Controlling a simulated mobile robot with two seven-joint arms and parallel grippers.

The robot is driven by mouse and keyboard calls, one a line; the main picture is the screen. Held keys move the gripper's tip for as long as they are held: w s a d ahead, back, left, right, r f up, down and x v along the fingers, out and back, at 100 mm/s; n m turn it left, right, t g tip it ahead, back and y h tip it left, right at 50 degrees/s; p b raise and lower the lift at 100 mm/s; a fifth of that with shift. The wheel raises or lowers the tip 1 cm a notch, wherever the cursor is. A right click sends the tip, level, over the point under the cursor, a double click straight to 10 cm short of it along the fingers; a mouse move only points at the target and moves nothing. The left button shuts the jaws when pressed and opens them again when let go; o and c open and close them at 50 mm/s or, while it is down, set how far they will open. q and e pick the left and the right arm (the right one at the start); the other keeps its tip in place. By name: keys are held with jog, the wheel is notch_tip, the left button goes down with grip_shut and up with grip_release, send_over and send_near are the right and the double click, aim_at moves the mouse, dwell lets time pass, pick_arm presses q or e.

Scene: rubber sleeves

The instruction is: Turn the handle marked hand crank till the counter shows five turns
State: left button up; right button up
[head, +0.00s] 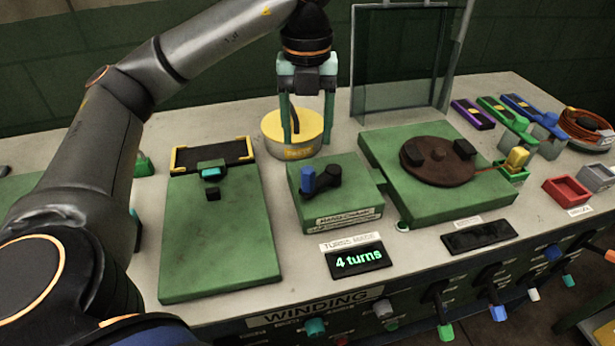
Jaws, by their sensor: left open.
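The hand crank stands on a green block (350,205) whose label reads hand crank. Its short black arm (328,175) points left and carries an upright blue knob (307,179) at its end. The counter (359,260) in front of the block shows "4 turns" in green digits. My left gripper (306,138) points down with its two fingers apart and nothing between them that I can tell is held. In the picture it is above the blue knob and overlaps the yellow-topped round tin; the exact gap is unclear. My right gripper is out of view.
A yellow-topped tin (292,128) stands behind the crank block. A green board with a black pad (212,240) lies left. A green base with a brown disc (437,160) is right, with a clear upright panel (402,65) behind.

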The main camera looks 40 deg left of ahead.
aim_at(308, 169)
pick_arm(q)
notch_tip(308, 169, down, 10)
jog(key=shift+f+b, duration=0.25)
jog(key=shift+b, duration=0.1)
grip_shut()
dwell(0.5)
dwell(0.9)
